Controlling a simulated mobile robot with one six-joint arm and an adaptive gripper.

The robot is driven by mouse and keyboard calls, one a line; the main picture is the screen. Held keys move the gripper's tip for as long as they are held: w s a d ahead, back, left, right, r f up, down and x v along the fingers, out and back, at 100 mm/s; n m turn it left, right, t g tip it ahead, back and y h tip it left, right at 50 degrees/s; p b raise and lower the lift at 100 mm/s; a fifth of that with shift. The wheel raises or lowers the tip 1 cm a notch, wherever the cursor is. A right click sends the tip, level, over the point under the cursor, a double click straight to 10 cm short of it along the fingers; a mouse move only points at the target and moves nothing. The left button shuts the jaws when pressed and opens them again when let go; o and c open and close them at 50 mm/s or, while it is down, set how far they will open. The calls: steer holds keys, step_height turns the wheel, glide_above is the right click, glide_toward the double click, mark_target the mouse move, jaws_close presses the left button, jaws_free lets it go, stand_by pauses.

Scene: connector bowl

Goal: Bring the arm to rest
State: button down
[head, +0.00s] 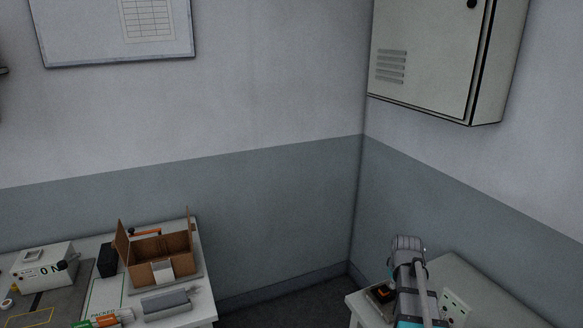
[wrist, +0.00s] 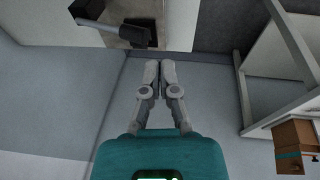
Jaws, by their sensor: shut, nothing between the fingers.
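My gripper (wrist: 160,68) shows in the wrist view with its two grey fingers together, tips touching or nearly so, and nothing between them. It is in the air, clear of the furniture around it. In the head view a grey link of my arm (head: 409,262) rises at the lower right, in front of a light table. I cannot make out the fingers in the head view.
An open cardboard box (head: 163,248) stands on the left table (head: 204,289); it also shows in the wrist view (wrist: 297,145). A labelled grey device (head: 42,270) is left of it. A wall cabinet (head: 430,60) hangs at upper right. Floor between the tables is clear.

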steer(key=s+a+f+m+g+b, duration=0.1)
steer(key=s+a, duration=0.3)
steer(key=a, duration=0.3)
steer(key=s+a+f+m+g+b, duration=0.1)
steer(key=s+a+f, duration=0.1)
steer(key=s+a, duration=0.2)
steer(key=s+a+f+m+y+b, duration=0.1)
steer(key=s+a, duration=0.3)
steer(key=a, duration=0.7)
steer(key=shift+f+m+g+b, duration=0.2)
steer(key=shift+m+g+b, duration=0.15)
steer(key=shift+m+g, duration=0.05)
